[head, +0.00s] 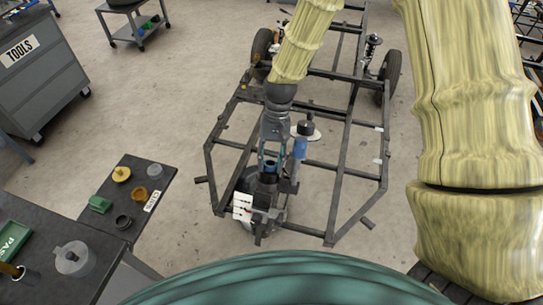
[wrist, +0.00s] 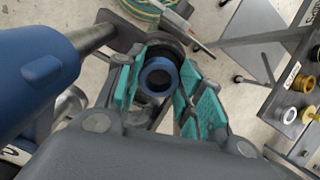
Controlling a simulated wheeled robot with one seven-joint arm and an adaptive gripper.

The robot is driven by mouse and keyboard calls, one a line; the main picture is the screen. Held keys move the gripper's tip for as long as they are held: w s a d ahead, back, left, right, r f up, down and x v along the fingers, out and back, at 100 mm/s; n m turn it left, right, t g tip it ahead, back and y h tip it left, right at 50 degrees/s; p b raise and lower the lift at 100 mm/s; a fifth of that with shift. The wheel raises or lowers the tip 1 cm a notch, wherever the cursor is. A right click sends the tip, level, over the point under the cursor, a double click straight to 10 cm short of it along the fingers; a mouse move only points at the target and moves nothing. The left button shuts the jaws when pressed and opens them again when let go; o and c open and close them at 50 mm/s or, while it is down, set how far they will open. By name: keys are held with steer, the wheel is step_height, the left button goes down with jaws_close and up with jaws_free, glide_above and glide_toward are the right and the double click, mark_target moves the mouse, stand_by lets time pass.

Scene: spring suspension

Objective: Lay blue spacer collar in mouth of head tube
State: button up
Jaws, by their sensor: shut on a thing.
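The blue spacer collar (wrist: 158,77) is a ring between the teal finger pads in the wrist view; my gripper (wrist: 160,88) is shut on it. In the head view the collar (head: 270,165) is small and partly covered by my gripper (head: 272,158). The head tube (head: 267,180) is a dark upright part directly below the fingers, at the near end of the frame. A dark round rim (wrist: 170,48) shows behind the collar in the wrist view. I cannot tell whether the collar touches the tube mouth.
A blue cylinder (head: 300,147) with a dark cap stands close on the right of my gripper; it fills the left of the wrist view (wrist: 35,70). A dark side table (head: 140,180) at left holds several small parts. A dark tubular frame (head: 335,175) surrounds the area.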

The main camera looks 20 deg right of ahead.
steer(key=shift+f, duration=0.25)
steer(key=shift+a, duration=0.1)
steer(key=o, duration=1.1)
steer(key=shift+r, duration=0.1)
steer(key=v, duration=1.2)
